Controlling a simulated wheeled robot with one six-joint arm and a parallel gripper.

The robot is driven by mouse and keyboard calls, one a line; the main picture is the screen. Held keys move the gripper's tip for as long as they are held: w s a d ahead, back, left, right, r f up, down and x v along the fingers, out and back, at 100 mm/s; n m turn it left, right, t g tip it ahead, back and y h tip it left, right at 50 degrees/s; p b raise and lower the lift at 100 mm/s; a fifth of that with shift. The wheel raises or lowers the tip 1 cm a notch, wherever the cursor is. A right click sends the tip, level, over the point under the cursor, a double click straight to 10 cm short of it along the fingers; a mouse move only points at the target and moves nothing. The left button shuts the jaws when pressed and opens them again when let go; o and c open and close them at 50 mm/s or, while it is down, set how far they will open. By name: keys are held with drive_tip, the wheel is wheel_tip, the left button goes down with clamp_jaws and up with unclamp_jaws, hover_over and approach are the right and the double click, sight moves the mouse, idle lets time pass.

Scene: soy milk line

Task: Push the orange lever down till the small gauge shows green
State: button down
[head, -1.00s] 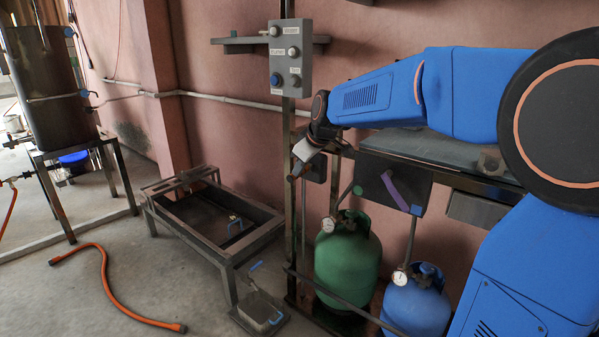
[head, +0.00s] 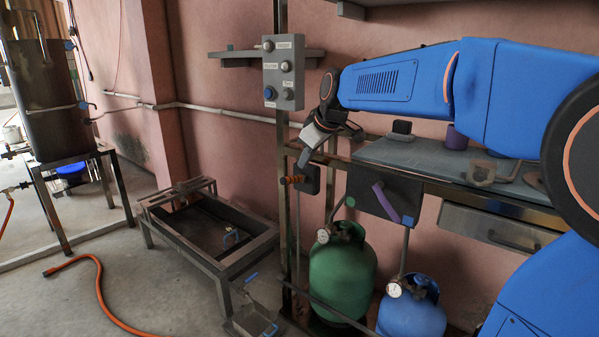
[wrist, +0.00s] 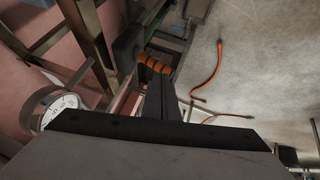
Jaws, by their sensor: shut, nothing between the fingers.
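The orange lever (head: 292,179) sticks out to the left of a small dark box (head: 311,180) on the metal post. Its ridged orange grip also shows in the wrist view (wrist: 155,65), just beyond my fingers. My gripper (head: 304,162) is shut and empty, tilted down just above the lever. In the wrist view the shut fingers (wrist: 159,82) point at the orange grip; I cannot tell whether they touch it. A round white gauge (wrist: 62,110) is at the left of the wrist view, partly covered by my gripper. Its reading is too small to tell.
A grey button panel (head: 284,72) is on the post above my gripper. A workbench (head: 450,172) stands to the right, with green (head: 343,272) and blue (head: 412,312) gas cylinders below. A low metal frame (head: 208,232) and an orange hose (head: 105,300) are at the left.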

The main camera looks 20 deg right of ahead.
drive_tip(key=v, duration=0.4)
drive_tip(key=shift+d+r, duration=0.3)
drive_tip(key=shift+d, duration=0.05)
drive_tip(key=s+d+f+m, duration=0.1)
drive_tip(key=s+f+m, duration=0.1)
drive_tip(key=s+f, duration=0.5)
drive_tip(key=s+d+f+m+g+h, duration=0.1)
drive_tip(key=s+f+m, duration=0.2)
drive_tip(key=s+f, duration=0.5)
drive_tip(key=s+d+f+m+g+h, duration=0.1)
drive_tip(key=s+f+m, duration=0.2)
drive_tip(key=s, duration=1.7)
wheel_tip(320, 180, down, 5)
drive_tip(key=shift+d+r, duration=0.2)
drive_tip(key=shift+d, duration=0.1)
drive_tip(key=shift+d, duration=0.1)
idle(1.8)
